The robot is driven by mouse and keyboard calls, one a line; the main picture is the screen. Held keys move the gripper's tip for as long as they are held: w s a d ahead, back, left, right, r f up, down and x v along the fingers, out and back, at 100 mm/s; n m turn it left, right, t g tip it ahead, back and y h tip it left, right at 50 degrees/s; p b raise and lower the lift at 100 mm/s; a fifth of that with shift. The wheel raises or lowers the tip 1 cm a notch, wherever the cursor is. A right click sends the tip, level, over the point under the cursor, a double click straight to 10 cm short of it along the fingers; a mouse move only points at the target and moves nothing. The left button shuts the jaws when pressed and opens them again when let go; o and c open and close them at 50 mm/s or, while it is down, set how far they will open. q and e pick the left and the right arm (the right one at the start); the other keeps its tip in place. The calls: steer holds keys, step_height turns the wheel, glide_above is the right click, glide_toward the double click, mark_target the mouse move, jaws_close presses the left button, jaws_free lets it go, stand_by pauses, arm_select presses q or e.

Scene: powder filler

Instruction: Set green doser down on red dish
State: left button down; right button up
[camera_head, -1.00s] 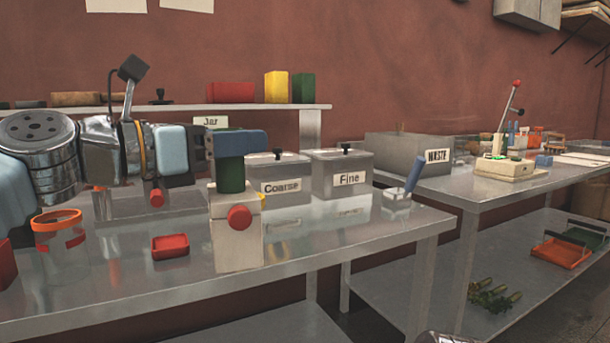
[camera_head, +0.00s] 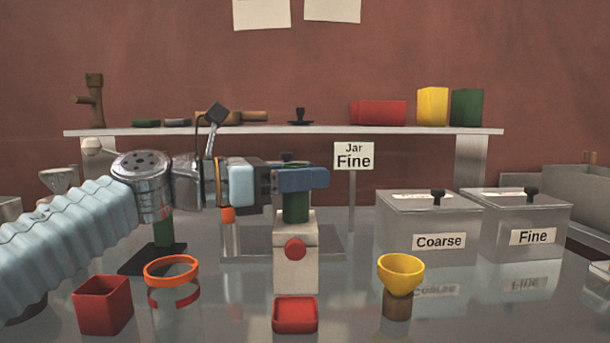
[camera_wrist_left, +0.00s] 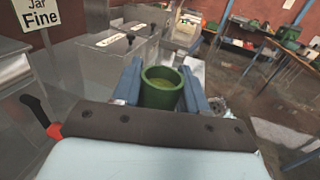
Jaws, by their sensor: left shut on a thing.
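The green doser has a green cup (camera_head: 296,207) on top of a pale block-like body (camera_head: 296,272) with a red round knob. My left gripper (camera_head: 303,179) is shut around the green cup; the wrist view shows its rim (camera_wrist_left: 161,88) between the two blue fingers. The doser looks upright. The red dish (camera_head: 295,316) is small and shallow, on the steel table in the front middle. The doser's lower edge appears just behind and above the dish; I cannot tell how high it hangs. My right gripper is not in view.
A red square cup (camera_head: 103,305) and an orange ring (camera_head: 172,270) stand left of the dish. A yellow cup (camera_head: 401,274) stands to the right. The Coarse bin (camera_head: 428,228) and Fine bin (camera_head: 525,225) are farther back right, with a Jar Fine sign (camera_head: 353,157) behind.

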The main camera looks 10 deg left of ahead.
mark_target(301, 221)
arm_select(q)
steer(key=shift+s+a+r, duration=0.1)
steer(key=shift+a, duration=0.05)
step_height(301, 221, down, 4)
steer(key=b, duration=0.3)
steer(key=shift+b, duration=0.35)
steer(key=shift+f+b, duration=1.15)
steer(key=shift+f, duration=0.25)
steer(key=shift+f+b, duration=0.5)
steer(key=shift+f, duration=0.15)
steer(key=c, duration=0.5)
jaws_free()
